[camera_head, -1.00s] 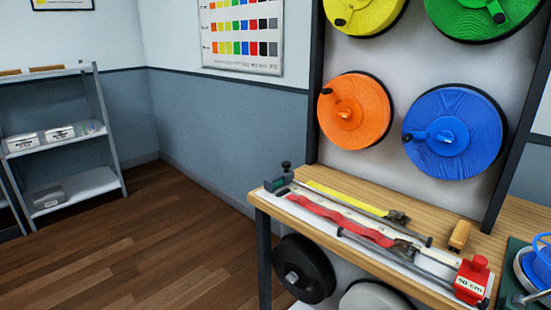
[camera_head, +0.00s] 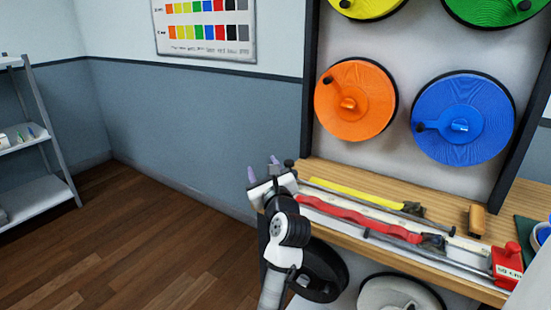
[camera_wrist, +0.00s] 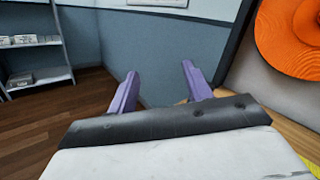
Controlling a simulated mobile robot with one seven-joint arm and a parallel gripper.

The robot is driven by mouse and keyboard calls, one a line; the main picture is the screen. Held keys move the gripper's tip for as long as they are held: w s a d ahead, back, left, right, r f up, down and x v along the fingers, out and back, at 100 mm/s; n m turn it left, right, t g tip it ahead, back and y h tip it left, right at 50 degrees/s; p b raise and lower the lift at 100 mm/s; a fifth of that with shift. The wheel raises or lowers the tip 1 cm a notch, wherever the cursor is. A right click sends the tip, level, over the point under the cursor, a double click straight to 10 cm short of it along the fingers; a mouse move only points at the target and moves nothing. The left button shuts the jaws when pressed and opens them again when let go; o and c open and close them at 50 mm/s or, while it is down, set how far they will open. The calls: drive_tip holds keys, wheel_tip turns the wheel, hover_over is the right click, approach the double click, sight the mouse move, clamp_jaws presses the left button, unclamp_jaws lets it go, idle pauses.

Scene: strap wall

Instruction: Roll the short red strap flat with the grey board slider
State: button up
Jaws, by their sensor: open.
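The short red strap (camera_head: 360,218) lies wavy along the white board on the bench, its right end at a dark buckle (camera_head: 433,241). A slider-like dark grey block on the board's left end is mostly hidden behind my gripper, so I cannot make it out clearly. My gripper (camera_head: 262,166) is open and empty, raised at the bench's left end, left of the strap. In the wrist view its two purple fingers (camera_wrist: 157,82) stand apart with the wall and floor behind them.
A yellow strap (camera_head: 355,194) lies behind the red one. A red block marked 50 cm (camera_head: 507,262) stands at the board's right end, and a wooden block (camera_head: 477,219) lies behind it. Orange (camera_head: 355,100) and blue (camera_head: 463,118) reels hang above. Floor at left is clear.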

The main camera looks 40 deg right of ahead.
drive_tip(key=s+d+f+m, duration=0.1)
drive_tip(key=d, duration=0.1)
drive_tip(key=s+d+f+m+g, duration=0.1)
drive_tip(key=s+d+m, duration=0.1)
drive_tip(key=d, duration=0.1)
drive_tip(key=s+d+f+m, duration=0.1)
drive_tip(key=s+d+f, duration=0.1)
drive_tip(key=shift+s+d+m+g+h, duration=0.2)
drive_tip(key=shift+d+m+g+h, duration=0.1)
drive_tip(key=shift+d+m+h, duration=0.1)
drive_tip(key=shift+w+d, duration=0.15)
drive_tip(key=shift+d, duration=0.05)
drive_tip(key=p+x, duration=0.1)
drive_tip(key=x, duration=1.2)
drive_tip(key=shift+w, duration=0.15)
drive_tip(key=shift+p, duration=0.3)
clamp_jaws()
